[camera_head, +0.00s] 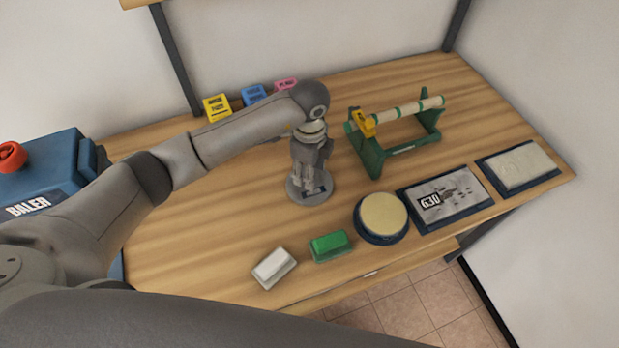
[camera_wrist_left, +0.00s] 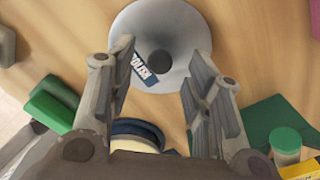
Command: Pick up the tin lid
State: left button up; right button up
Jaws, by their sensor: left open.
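The tin lid (camera_head: 318,200) is a round grey disc lying on the wooden bench, left of the green stand. In the left wrist view the lid (camera_wrist_left: 185,22) shows a dark round knob at its middle and a blue printed label beside it. My left gripper (camera_head: 310,178) points down over the lid and hides part of it. In the left wrist view its two fingers (camera_wrist_left: 160,55) are spread on either side of the knob, with space between each finger and the knob. Nothing is held. My right gripper is not in view.
A green stand (camera_head: 405,150) with a roller stands right of the lid. A round cream pad (camera_head: 381,214), a 630 plate (camera_head: 445,199), a green block (camera_head: 331,245) and a white block (camera_head: 274,267) line the front edge. A blue baler (camera_head: 50,165) is left.

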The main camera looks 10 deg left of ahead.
pick_arm(q)
jog(key=shift+f, duration=0.95)
jog(key=shift+c, duration=1.5)
jog(key=c, duration=0.7)
grip_shut()
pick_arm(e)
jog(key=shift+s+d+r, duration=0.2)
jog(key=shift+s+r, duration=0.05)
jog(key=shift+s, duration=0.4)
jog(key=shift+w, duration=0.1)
